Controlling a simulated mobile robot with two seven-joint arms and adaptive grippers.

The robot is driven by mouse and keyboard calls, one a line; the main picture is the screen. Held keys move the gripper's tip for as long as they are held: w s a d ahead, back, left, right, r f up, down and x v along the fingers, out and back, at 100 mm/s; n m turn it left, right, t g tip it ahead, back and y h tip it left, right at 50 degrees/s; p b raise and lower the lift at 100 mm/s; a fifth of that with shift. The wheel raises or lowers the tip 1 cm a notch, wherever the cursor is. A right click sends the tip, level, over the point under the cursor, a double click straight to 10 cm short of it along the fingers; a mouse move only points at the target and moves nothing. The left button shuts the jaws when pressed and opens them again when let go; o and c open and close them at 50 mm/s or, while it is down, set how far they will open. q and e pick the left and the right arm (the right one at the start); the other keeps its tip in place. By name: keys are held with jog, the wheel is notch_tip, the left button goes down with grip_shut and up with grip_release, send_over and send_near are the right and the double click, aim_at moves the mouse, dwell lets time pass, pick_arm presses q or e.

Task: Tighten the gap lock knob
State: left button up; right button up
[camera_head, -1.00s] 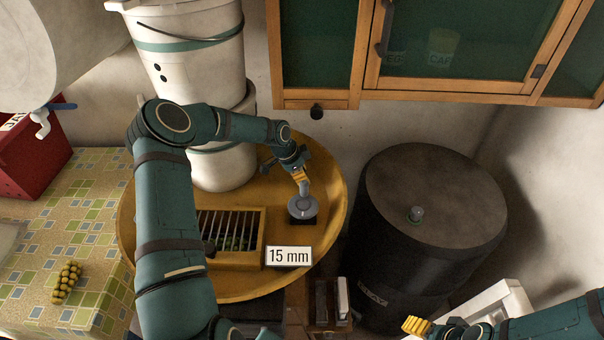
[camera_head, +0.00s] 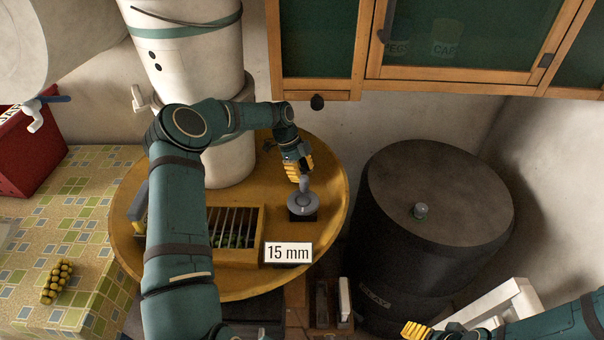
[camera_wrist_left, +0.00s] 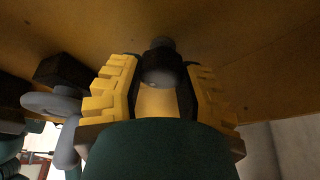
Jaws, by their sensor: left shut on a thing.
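My left gripper (camera_head: 298,170) has yellow fingers and points down at the yellow round tray, just behind the grey disc-shaped crank (camera_head: 303,206). In the left wrist view a dark round knob (camera_wrist_left: 162,66) sits between the fingers, which are shut on it; I take it as the gap lock knob. In the head view the gripper hides this knob. The grey crank also shows at the left of the wrist view (camera_wrist_left: 52,104), apart from the fingers. My right gripper (camera_head: 416,330) is at the bottom edge; its jaw opening cannot be made out.
A slatted yellow box (camera_head: 262,222) and a "15 mm" sign (camera_head: 288,253) stand on the yellow round tray (camera_head: 334,190). White buckets (camera_head: 190,60) stand behind left. A dark barrel (camera_head: 440,205) stands to the right. A wooden cabinet (camera_head: 440,88) hangs above.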

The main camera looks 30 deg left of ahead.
dwell(0.3)
pick_arm(q)
jog(key=o, duration=1.2)
